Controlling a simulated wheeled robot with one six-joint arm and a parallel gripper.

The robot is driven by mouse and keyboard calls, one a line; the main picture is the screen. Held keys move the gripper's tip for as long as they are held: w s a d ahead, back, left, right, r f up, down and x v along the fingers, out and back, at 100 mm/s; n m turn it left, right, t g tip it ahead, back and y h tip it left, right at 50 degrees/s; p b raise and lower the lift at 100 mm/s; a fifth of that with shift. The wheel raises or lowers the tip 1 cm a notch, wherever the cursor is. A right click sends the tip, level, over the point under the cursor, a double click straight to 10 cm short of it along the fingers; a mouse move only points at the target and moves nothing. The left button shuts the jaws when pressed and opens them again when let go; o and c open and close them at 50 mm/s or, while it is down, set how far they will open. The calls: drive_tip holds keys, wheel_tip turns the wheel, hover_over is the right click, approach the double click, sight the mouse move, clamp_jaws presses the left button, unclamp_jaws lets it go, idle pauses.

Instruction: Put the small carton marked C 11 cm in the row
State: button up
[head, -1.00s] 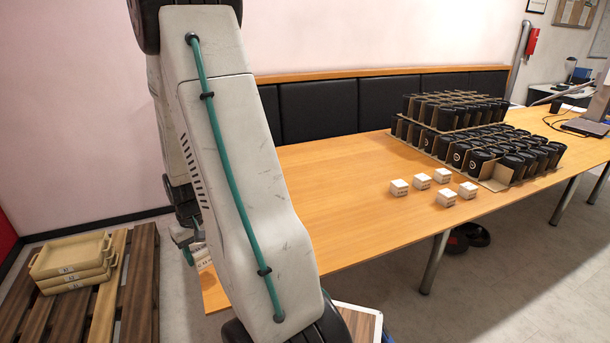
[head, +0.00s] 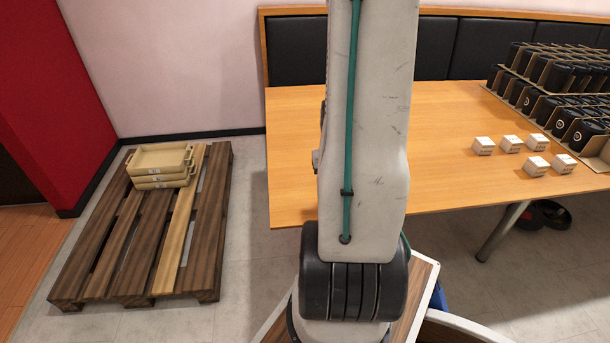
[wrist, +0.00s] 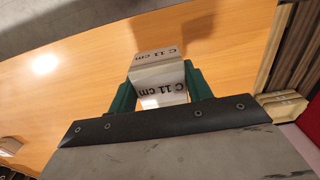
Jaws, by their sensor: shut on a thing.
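The small carton marked C 11 cm (wrist: 160,80) is white, with its black lettering readable on two faces in the wrist view. My gripper (wrist: 163,88) is shut on it, with one green finger on each side. Wood-coloured table surface shows behind the carton; how high it is held I cannot tell. In the head view my arm hides the held carton and nearly all of the gripper. Several small white cartons (head: 511,143) stand on the table, in a back line and a front line; their marks are too small to read.
Black canisters in cardboard dividers (head: 560,105) fill the table's right end. The wooden table (head: 445,140) is bare left of the white cartons. A pallet (head: 118,240) with stacked tan trays (head: 160,163) lies on the floor at left, beside a red wall (head: 50,100).

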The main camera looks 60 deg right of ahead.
drive_tip(key=w, duration=0.4)
drive_tip(key=w+a, duration=0.1)
drive_tip(key=w, duration=0.2)
drive_tip(key=w+f, duration=0.1)
drive_tip(key=w, duration=0.3)
drive_tip(key=shift+w+a, duration=0.15)
drive_tip(key=shift+w, duration=0.2)
drive_tip(key=shift+w+f, duration=0.2)
drive_tip(key=shift+f, duration=1.65)
drive_tip(key=shift+f, duration=0.1)
drive_tip(key=o, duration=1)
